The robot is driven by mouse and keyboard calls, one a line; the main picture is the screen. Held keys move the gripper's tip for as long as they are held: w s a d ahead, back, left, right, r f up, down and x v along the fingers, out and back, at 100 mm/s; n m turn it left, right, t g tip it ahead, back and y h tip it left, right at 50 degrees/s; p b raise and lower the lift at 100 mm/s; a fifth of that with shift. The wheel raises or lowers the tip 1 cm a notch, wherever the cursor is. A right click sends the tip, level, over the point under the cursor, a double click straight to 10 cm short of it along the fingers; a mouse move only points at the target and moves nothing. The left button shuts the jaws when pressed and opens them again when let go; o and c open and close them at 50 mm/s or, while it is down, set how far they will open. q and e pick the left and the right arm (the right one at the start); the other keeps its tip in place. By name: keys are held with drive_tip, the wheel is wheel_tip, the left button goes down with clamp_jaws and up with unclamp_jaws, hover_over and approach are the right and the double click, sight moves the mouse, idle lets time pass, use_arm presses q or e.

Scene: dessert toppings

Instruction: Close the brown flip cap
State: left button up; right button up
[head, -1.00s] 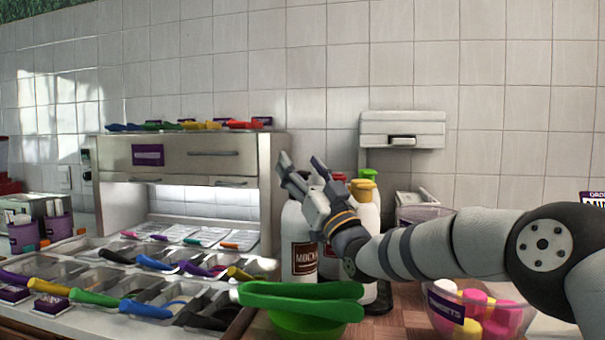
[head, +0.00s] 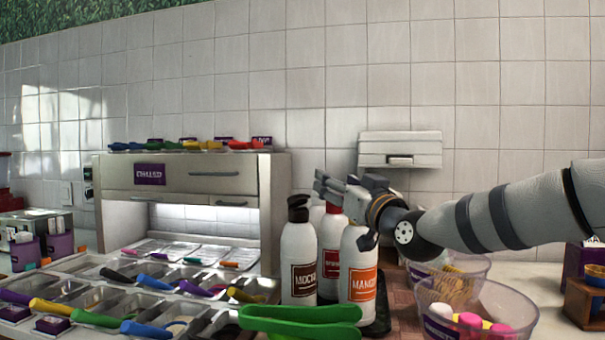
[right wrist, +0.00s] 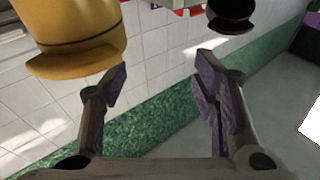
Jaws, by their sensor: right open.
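The white mocha bottle (head: 298,255) stands upright on the counter. Its dark brown flip cap (head: 298,210) shows in full in the head view; I cannot tell clearly whether its lid is fully down. The cap (right wrist: 232,12) is cut off at the top of the right wrist view. My right gripper (head: 322,185) is to the right of the brown cap, above the mango bottle (head: 357,270), and points left. My left gripper is out of view.
A red-capped bottle (head: 330,240) stands behind, between the other two. A yellow cap (right wrist: 75,40) is close to the gripper in the wrist view. Green tongs (head: 300,318) lie in front. Clear bowls (head: 510,300) stand at right, topping trays (head: 60,270) at left.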

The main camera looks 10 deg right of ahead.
sight(303, 199)
drive_tip(key=s+a+f+n+g+y, duration=0.2)
drive_tip(key=s+g, duration=0.1)
drive_tip(key=s, duration=0.6)
drive_tip(key=x, duration=0.4)
drive_tip(key=f+x, duration=0.1)
drive_tip(key=x, duration=0.2)
drive_tip(key=b+x, duration=0.1)
drive_tip(key=x, duration=0.3)
drive_tip(key=shift+w+a+f, duration=0.15)
drive_tip(key=shift+w+f, duration=0.15)
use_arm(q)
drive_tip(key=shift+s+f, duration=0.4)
use_arm(e)
drive_tip(key=shift+w+a+r, duration=0.15)
drive_tip(key=shift+w+r, duration=0.05)
drive_tip(key=shift+w, duration=0.05)
